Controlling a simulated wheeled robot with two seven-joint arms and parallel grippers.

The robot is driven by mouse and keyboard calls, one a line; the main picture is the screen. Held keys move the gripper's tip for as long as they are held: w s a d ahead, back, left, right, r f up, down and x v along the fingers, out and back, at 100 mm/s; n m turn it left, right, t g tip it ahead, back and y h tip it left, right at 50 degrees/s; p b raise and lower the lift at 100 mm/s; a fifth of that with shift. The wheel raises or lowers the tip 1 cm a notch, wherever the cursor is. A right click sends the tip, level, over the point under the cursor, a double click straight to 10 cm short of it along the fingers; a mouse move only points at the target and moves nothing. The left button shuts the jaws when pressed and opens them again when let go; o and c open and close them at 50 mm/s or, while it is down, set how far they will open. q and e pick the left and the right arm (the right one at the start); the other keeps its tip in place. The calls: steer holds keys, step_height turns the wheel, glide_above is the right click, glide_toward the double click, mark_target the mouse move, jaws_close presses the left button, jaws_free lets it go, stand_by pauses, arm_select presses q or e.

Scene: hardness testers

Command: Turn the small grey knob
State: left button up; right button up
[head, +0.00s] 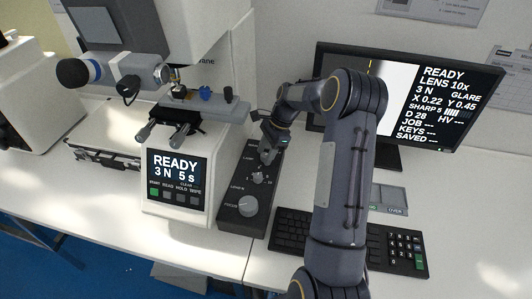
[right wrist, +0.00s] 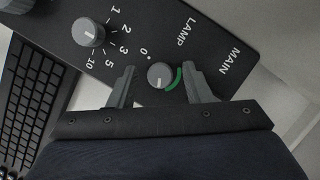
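The black control box (head: 236,222) stands on the bench and carries several grey knobs. The small grey knob marked LAMP (right wrist: 160,75) has a white pointer line and a green arc on its right side. My right gripper (right wrist: 159,68) is open, with one finger on each side of this knob and a gap showing at each side. In the head view my right gripper (head: 268,152) covers the knob at the box's far end. A second grey knob (right wrist: 88,32) has a scale from 1 to 10; it also shows in the head view (head: 258,178). My left gripper is not in view.
A larger FOCUS knob (head: 248,206) sits at the box's near end. The white tester (head: 176,215) with its READY display stands left of the box. A black keyboard (head: 290,232) lies to the right, and a monitor (head: 400,95) stands behind it.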

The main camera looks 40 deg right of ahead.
steer(key=c, duration=0.9)
steer(key=shift+n, duration=0.3)
steer(key=shift+w+n+g+p, duration=0.1)
steer(key=shift+n+g+p, duration=0.4)
steer(key=shift+n, duration=0.5)
steer(key=n+g, duration=0.1)
steer(key=n, duration=0.2)
steer(key=shift+w+n+p, duration=0.1)
steer(key=shift+n+p, duration=0.2)
steer(key=shift+p, duration=0.1)
steer(key=n+g, duration=0.1)
steer(key=n, duration=0.2)
steer(key=shift+g, duration=0.3)
steer(key=shift+w+a+n+g+h, duration=0.1)
steer(key=shift+n+g+h, duration=0.45)
steer(key=shift+n, duration=1.35)
